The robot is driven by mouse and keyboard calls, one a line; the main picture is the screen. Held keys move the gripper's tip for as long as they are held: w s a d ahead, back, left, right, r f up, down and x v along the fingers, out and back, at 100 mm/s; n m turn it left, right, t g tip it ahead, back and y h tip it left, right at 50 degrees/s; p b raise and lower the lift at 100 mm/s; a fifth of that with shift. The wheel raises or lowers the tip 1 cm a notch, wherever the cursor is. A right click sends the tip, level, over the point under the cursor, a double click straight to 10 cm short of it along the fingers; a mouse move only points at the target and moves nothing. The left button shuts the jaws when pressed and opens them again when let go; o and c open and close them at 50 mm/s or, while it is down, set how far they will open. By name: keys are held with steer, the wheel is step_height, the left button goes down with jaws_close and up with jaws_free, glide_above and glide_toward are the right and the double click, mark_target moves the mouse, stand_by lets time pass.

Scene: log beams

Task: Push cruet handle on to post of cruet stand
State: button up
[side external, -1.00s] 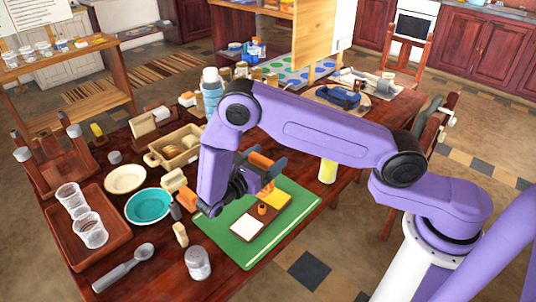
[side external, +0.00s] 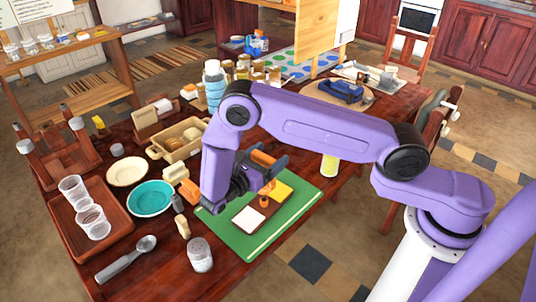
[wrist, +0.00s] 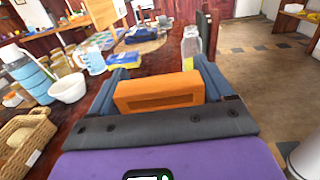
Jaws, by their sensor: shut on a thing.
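My gripper (side external: 268,165) is over the cruet stand, shut on an orange block, the cruet handle (side external: 262,157). In the wrist view the handle (wrist: 158,92) sits between the two blue-grey fingers and shows a long recess on its near face. The cruet stand (side external: 262,210) is a brown base on a green mat (side external: 240,250), with a white square and a yellow square on it. A short orange post (side external: 264,201) stands between the squares, below the gripper. The gripper partly hides the stand, and I cannot tell whether handle and post touch.
A teal bowl (side external: 150,197), a salt shaker (side external: 200,254) and a metal scoop (side external: 126,260) lie left of the mat. A tray (side external: 65,232) holds clear cups. A basket (side external: 178,140) and a blue bottle (side external: 214,88) stand behind. The mat's front strip is clear.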

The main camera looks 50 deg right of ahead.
steer(key=shift+f, duration=3.25)
steer(key=o, duration=1.2)
steer(key=shift+o, duration=0.2)
steer(key=shift+a, duration=0.1)
steer(key=a, duration=0.9)
steer(key=shift+s+a, duration=0.35)
steer(key=shift+s, duration=0.05)
steer(key=shift+s, duration=0.1)
steer(key=s+d, duration=0.3)
steer(key=s, duration=0.6)
steer(key=shift+d, duration=0.3)
steer(key=shift+s, duration=0.1)
